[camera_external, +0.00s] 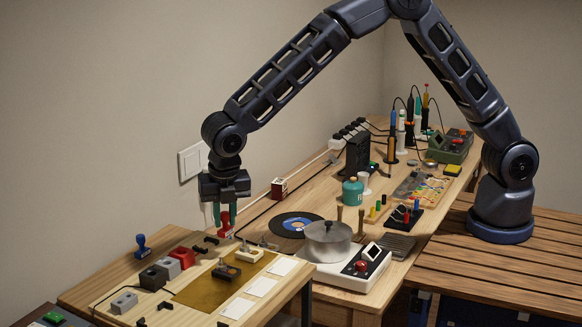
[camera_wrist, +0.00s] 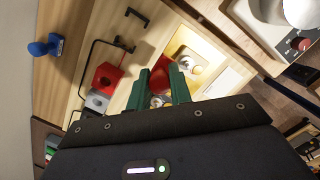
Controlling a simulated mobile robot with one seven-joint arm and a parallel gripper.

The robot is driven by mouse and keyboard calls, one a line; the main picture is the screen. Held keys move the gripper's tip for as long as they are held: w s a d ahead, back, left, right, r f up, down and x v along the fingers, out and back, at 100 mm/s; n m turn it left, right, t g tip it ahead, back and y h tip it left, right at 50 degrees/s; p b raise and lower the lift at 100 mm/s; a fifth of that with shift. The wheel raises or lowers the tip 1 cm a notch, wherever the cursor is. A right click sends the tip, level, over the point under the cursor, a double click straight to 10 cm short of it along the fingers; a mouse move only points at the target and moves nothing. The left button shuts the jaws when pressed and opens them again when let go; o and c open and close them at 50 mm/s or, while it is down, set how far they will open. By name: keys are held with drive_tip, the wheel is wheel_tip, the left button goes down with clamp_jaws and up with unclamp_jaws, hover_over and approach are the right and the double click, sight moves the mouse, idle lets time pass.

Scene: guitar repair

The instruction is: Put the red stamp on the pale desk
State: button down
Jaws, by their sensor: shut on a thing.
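The red stamp (camera_external: 225,223) is upright between the fingers of my gripper (camera_external: 226,206), which is shut on its handle. In the wrist view the red stamp (camera_wrist: 161,77) shows between the green fingers (camera_wrist: 160,90), partly hidden by them. The pale desk (camera_external: 146,258) is the light wooden one at the front left; its top also shows in the wrist view (camera_wrist: 150,48). My gripper and the stamp are over or near its back right part. I cannot tell whether the stamp's base touches anything.
A blue stamp (camera_external: 142,246) stands at the desk's left. Grey and red boxes (camera_external: 182,257), a gold mat (camera_external: 205,290), small black parts and white cards (camera_external: 261,286) crowd the desk.

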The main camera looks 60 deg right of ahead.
drive_tip(key=shift+s, duration=0.5)
drive_tip(key=w+d+f+m, duration=0.1)
drive_tip(key=w+d+m, duration=0.35)
drive_tip(key=d, duration=0.85)
drive_tip(key=w+d+f+m+g, duration=0.1)
drive_tip(key=w+d+f, duration=0.1)
drive_tip(key=w+d, duration=0.75)
drive_tip(key=w+d+f+m, duration=0.1)
drive_tip(key=w+d+m, duration=0.2)
drive_tip(key=d, duration=1.2)
drive_tip(key=d+f+m+g, duration=0.1)
drive_tip(key=d+m, duration=0.5)
drive_tip(key=d, duration=2.3)
drive_tip(key=s+d+r+m, duration=0.1)
drive_tip(key=s+d+r, duration=0.25)
drive_tip(key=d, duration=1.05)
drive_tip(key=s+d+r+m, duration=0.15)
drive_tip(key=s+d, duration=0.35)
drive_tip(key=d, duration=0.8)
drive_tip(key=s+d+r+m, duration=0.1)
drive_tip(key=s+d+r, duration=0.3)
drive_tip(key=d, duration=1)
drive_tip(key=f, duration=2)
drive_tip(key=shift+s+f, duration=0.3)
drive_tip(key=shift+f, duration=0.1)
